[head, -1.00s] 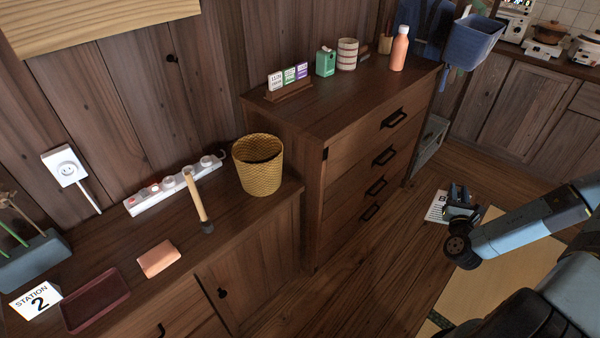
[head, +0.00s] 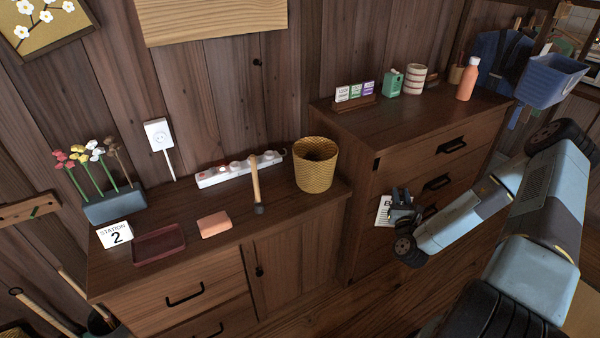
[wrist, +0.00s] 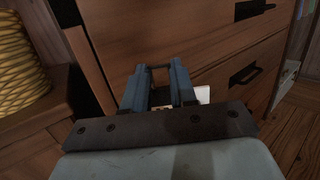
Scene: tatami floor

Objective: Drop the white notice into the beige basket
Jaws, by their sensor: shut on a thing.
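The white notice (head: 383,211) is a flat white sheet with dark print, held in my gripper (head: 401,196). My gripper is shut on it in front of the dark wooden drawer chest, to the right of and lower than the basket. In the wrist view my gripper (wrist: 159,70) hides most of the notice, and a white corner (wrist: 203,94) shows beside the right finger. The beige basket (head: 316,170) is a woven, yellowish, open-topped bin standing upright on the right end of the low cabinet. Part of it shows at the left of the wrist view (wrist: 18,70).
The taller chest (head: 400,140) stands right of the basket, with a bottle (head: 468,80) on top.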

